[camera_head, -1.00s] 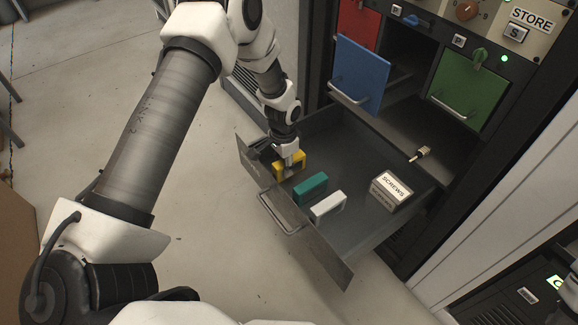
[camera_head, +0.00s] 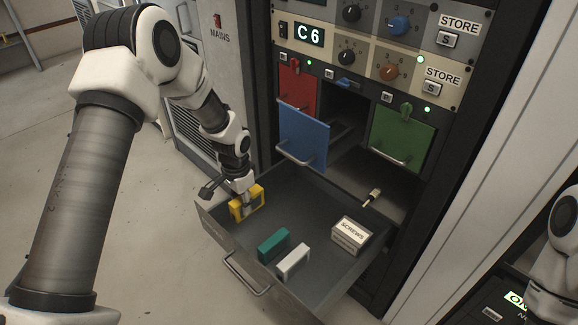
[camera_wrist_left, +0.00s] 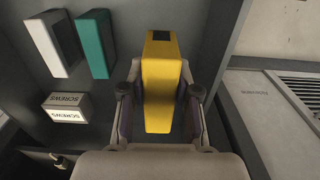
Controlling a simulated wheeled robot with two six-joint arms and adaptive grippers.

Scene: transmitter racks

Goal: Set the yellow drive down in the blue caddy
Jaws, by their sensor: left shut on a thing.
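The yellow drive (camera_head: 257,199) is between the fingers of my left gripper (camera_head: 245,204), at the left end of the open grey drawer. In the left wrist view the drive (camera_wrist_left: 159,85) stands between both fingers (camera_wrist_left: 159,103), which are shut on it. I cannot tell whether its lower edge touches the drawer floor. The blue caddy (camera_head: 303,138) shows as a blue front with a handle, standing out from the rack between the red and green fronts. Its inside is mostly hidden behind that front. My right gripper is out of view.
The drawer (camera_head: 312,282) also holds a teal drive (camera_head: 272,245), a white drive (camera_head: 293,261) and a screws box (camera_head: 350,236). The red front (camera_head: 298,90) and green front (camera_head: 402,138) flank the blue one. A small knobbed part (camera_head: 372,197) lies on the ledge.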

